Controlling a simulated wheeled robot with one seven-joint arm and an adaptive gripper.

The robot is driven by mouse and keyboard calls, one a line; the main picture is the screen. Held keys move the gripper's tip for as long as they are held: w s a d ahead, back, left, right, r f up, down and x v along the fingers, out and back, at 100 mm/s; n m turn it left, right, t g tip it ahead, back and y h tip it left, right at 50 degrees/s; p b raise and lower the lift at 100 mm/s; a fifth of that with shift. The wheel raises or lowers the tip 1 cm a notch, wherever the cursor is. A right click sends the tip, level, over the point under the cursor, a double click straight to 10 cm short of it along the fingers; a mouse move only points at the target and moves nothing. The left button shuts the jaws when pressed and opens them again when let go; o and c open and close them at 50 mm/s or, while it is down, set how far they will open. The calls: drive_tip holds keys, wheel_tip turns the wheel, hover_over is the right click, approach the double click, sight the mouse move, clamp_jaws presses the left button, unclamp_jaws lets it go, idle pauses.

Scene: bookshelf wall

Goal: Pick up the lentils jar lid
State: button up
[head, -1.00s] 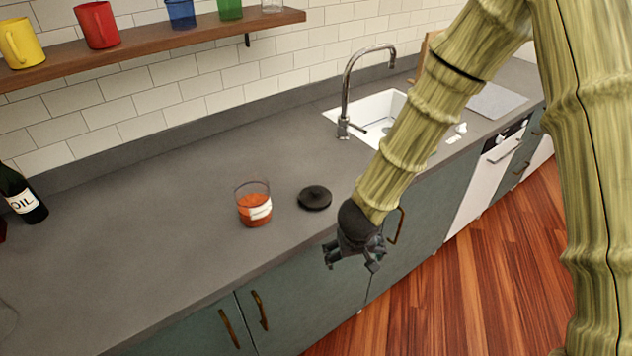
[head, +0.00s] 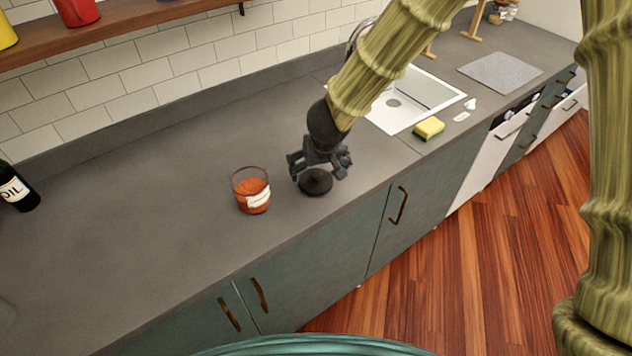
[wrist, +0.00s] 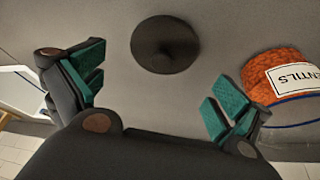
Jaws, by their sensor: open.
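The black round lid (head: 316,183) lies on the grey counter, just right of the lentils jar. In the wrist view the lid (wrist: 165,44) lies between and beyond the spread fingertips, with a small knob at its middle. The open glass jar (head: 252,192) holds orange lentils and has a white label. It also shows at the right of the wrist view (wrist: 280,78), its label partly readable as "ENTILS". My gripper (head: 320,168) is open and empty, just over the lid in the head view. Its green finger pads (wrist: 155,93) show apart from the lid in the wrist view.
A sink (head: 415,98) is set in the counter behind and right of my gripper. A yellow sponge (head: 429,128) lies by its front edge. An oil bottle (head: 16,188) stands at the far left.

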sight(316, 174)
drive_tip(key=shift+w+f, duration=0.1)
drive_tip(key=shift+f, duration=0.05)
drive_tip(key=shift+s+a+f, duration=0.1)
drive_tip(key=shift+s+f, duration=0.1)
drive_tip(key=shift+f, duration=0.2)
drive_tip(key=shift+x, duration=1.85)
drive_tip(key=shift+w+f, duration=0.1)
drive_tip(key=shift+w, duration=0.05)
drive_tip(key=c, duration=0.9)
